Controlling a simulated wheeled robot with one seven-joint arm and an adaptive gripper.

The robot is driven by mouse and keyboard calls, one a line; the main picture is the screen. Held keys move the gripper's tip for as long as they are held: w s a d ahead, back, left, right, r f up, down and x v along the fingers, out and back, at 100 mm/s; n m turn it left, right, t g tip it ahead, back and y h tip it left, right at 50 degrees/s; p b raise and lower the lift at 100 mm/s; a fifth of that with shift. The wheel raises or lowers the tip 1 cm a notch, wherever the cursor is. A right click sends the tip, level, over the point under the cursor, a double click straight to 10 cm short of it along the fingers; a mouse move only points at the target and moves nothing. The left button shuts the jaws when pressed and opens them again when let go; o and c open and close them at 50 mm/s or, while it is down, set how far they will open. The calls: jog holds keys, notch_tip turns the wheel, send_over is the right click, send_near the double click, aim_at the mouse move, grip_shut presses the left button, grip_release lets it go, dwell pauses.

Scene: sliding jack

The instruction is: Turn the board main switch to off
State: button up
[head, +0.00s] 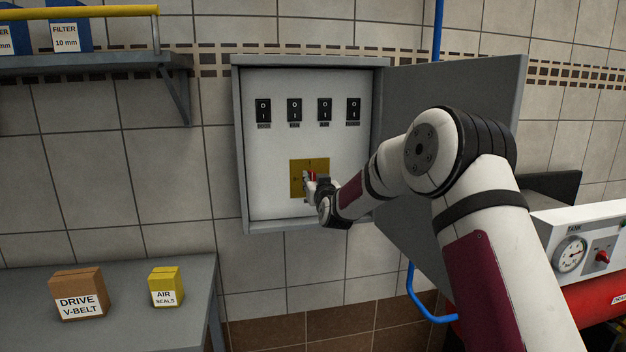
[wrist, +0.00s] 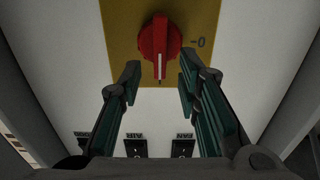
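The board main switch is a red rotary knob (wrist: 153,40) on a yellow plate (wrist: 120,22). In the wrist view its ridge and white line point down the picture, toward the row of breakers. A "0" mark (wrist: 200,42) sits to the right of the knob, away from the line. In the head view the yellow plate (head: 322,164) is low in the open cabinet, and my gripper (head: 309,180) partly hides the knob. My gripper (wrist: 160,72) is open, its fingertips on either side of the knob's ridge end. I cannot tell whether they touch it.
The grey cabinet (head: 239,150) has its door (head: 455,90) swung open to the right, behind my arm. Several black breakers (head: 294,110) line the panel above the plate. A shelf (head: 110,63) and a table (head: 130,318) with boxes stand left.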

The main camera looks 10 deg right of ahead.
jog(key=shift+w, duration=1.1)
jog(key=shift+c, duration=0.2)
grip_shut()
jog(key=shift+n, duration=0.3)
jog(key=shift+a+f+n+b, duration=0.25)
jog(key=shift+f+n+b, duration=0.05)
jog(key=shift+n+b, duration=2.4)
jog(key=shift+a+f+n+b, duration=0.3)
jog(key=shift+n+b, duration=1.85)
jog(key=shift+n, duration=0.95)
jog(key=shift+a+f+n+b, duration=0.25)
jog(key=shift+n+b, duration=2.2)
jog(key=shift+n, duration=0.45)
